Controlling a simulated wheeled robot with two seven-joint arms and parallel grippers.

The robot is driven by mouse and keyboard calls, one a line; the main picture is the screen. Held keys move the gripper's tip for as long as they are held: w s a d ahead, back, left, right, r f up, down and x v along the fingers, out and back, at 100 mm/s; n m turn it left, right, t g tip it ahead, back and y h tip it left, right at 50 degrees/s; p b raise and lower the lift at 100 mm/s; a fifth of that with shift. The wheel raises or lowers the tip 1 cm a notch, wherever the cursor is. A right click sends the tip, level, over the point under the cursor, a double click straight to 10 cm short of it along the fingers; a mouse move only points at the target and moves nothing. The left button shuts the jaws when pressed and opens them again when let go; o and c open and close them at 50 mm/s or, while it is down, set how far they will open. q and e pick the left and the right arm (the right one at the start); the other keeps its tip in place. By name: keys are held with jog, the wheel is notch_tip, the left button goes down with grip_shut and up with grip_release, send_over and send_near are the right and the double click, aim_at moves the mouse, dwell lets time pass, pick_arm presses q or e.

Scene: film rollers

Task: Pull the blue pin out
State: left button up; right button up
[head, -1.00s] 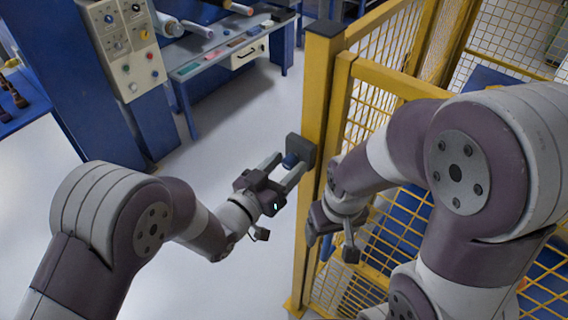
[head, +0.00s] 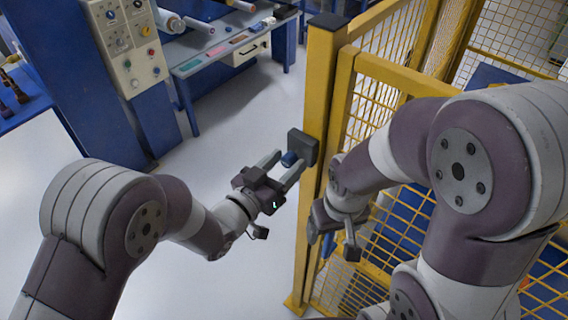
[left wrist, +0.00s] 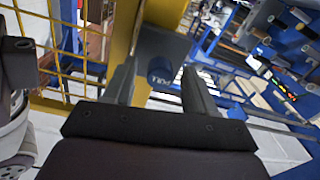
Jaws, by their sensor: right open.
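The blue pin (head: 289,159) sticks out of a dark square block (head: 303,147) on the yellow post. My left gripper (head: 282,167) is open, its two fingers on either side of the pin. In the left wrist view the lettered pin (left wrist: 160,76) shows between the spread fingers (left wrist: 161,88), with gaps on both sides. The block (left wrist: 162,45) is beyond them. My right gripper (head: 317,222) hangs near the post, right of and below the pin.
The yellow post (head: 316,100) and mesh fence (head: 385,85) stand close on the right, beside my right arm. A blue workbench (head: 215,55) and a control panel (head: 128,45) are at the back left. The floor left of the post is clear.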

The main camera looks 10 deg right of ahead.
pick_arm(q)
jog(key=b+v, duration=0.2)
jog(key=v, duration=1)
jog(key=shift+s+a, duration=0.25)
jog(key=shift+a, duration=0.05)
